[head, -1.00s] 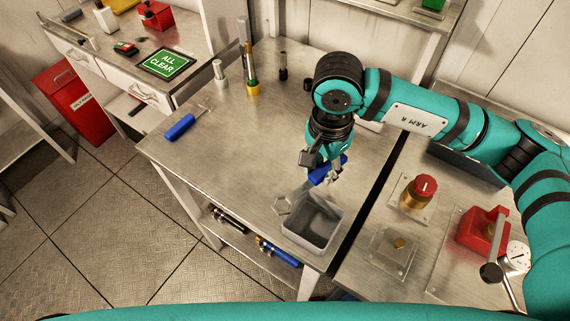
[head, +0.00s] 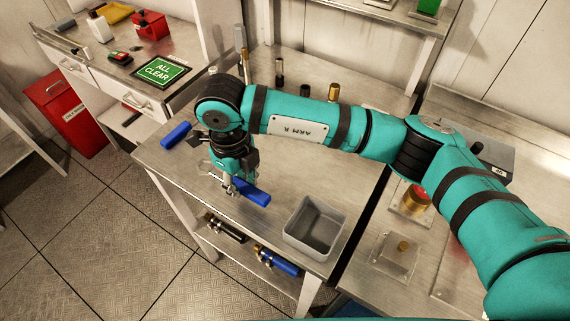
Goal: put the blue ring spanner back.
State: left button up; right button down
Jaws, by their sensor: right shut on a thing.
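My right gripper (head: 231,187) points down over the front left part of the metal bench (head: 275,232). It is shut on the blue ring spanner (head: 254,194), whose blue handle sticks out to the right of the fingers. I cannot tell whether the spanner touches the bench top. Another blue-handled tool (head: 175,135) lies at the bench's left edge, its metal end hidden behind my arm. My left gripper is not in view.
An open grey bin (head: 316,228) stands at the bench's front right corner. Several upright posts, one a dark cylinder (head: 305,95), stand at the back. The bench between spanner and bin is clear.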

jog(key=p, duration=0.4)
send_over(288, 175)
jog(key=shift+d+f, duration=0.1)
jog(key=shift+f, duration=0.4)
notch_tip(288, 175, down, 2)
jog(key=shift+f+p, duration=0.25)
jog(key=shift+p, duration=0.5)
jog(key=shift+f, duration=0.5)
jog(key=shift+f, duration=0.2)
jog(key=c, duration=1.1)
grip_release()
jog(key=shift+r, duration=0.15)
